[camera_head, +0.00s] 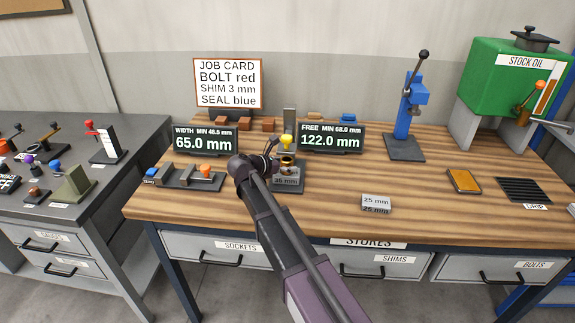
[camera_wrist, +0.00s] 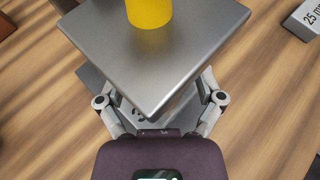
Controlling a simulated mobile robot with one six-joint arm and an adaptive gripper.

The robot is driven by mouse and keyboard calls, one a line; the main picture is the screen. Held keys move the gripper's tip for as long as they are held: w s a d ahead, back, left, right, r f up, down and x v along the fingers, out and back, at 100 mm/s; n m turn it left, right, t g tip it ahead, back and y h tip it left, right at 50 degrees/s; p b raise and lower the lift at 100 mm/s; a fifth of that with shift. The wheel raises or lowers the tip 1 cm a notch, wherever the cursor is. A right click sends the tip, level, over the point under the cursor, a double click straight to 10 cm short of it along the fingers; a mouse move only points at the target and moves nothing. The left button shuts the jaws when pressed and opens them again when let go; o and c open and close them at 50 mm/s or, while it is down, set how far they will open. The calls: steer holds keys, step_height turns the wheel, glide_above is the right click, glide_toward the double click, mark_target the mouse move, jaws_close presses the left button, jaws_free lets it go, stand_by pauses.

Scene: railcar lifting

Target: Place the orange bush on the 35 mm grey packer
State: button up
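My gripper (camera_head: 268,160) is at the small gauge stand in the middle of the wooden bench. In the wrist view a square grey metal plate with a yellow cylinder (camera_wrist: 149,10) on top covers the fingertips, so I cannot tell what is between them. A grey packer (camera_head: 287,181) is low beside my gripper; its small label looks like 35 mm but is hard to read. A brass-coloured ring shows just above it. Another grey packer (camera_head: 375,201), marked 25 mm, lies to the right and also shows in the wrist view (camera_wrist: 308,17). I cannot clearly identify the orange bush.
The width gauge (camera_head: 178,179), with an orange knob, stands left of my gripper. Two readout displays stand behind. A blue press (camera_head: 406,115), an orange-yellow pad (camera_head: 463,181) and a green stock oil tank (camera_head: 508,75) are to the right. Bench around the 25 mm packer is clear.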

steer(key=shift+r, duration=0.15)
stand_by(0.3)
steer(key=shift+s+a+r+p, duration=0.15)
steer(key=shift+a+p, duration=0.05)
steer(key=shift+p, duration=0.1)
steer(key=p+v, duration=0.4)
steer(key=v, duration=0.7)
steer(key=shift+s, duration=0.2)
